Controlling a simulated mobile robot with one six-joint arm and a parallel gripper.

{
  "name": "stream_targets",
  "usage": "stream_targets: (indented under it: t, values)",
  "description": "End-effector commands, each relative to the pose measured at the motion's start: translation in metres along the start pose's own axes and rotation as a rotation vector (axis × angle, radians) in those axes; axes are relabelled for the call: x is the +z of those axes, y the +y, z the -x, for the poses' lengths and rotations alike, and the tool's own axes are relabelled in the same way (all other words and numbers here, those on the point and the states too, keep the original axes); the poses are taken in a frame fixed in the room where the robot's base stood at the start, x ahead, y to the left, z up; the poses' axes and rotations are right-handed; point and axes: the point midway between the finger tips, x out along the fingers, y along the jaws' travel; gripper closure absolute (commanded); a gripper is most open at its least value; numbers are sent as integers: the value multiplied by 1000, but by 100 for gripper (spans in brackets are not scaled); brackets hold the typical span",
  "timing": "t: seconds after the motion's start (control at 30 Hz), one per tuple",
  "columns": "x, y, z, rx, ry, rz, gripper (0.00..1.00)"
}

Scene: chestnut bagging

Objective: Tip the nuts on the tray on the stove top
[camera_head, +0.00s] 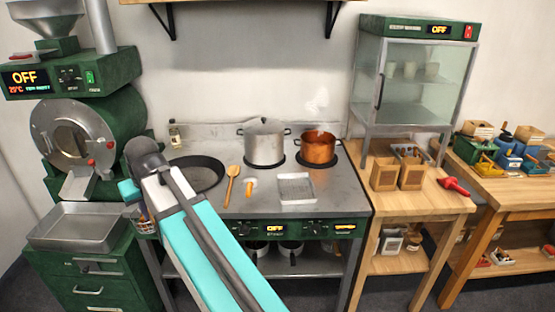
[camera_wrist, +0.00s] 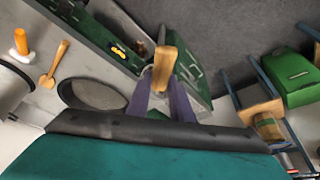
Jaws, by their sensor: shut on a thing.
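A shallow metal tray (camera_head: 295,188) lies on the right front of the stove top (camera_head: 250,205) in the head view. I cannot make out nuts on it. My gripper (camera_wrist: 165,84) is shut on a tan wooden handle (camera_wrist: 166,62) in the wrist view. What the handle belongs to is unclear. In the head view, my arm hides most of the gripper, which is left of the stove's front left corner. A black pan (camera_head: 200,174) sits at the left of the stove top, and it also shows in the wrist view (camera_wrist: 92,95).
A steel pot (camera_head: 264,145) and a copper pot (camera_head: 318,149) stand at the back of the stove. A larger tray (camera_head: 70,238) sits below the roaster (camera_head: 75,132) at left.

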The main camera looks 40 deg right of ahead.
Motion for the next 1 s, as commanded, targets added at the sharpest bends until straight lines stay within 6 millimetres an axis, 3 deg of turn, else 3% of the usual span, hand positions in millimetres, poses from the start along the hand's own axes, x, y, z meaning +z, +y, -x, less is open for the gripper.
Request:
stream_targets:
  t: [0.57,0.77,1.0]
  values:
    - [-4,24,2,15,2,-36,100]
    - [-12,60,5,43,3,-102,100]
    - [-19,128,8,96,5,-227,100]
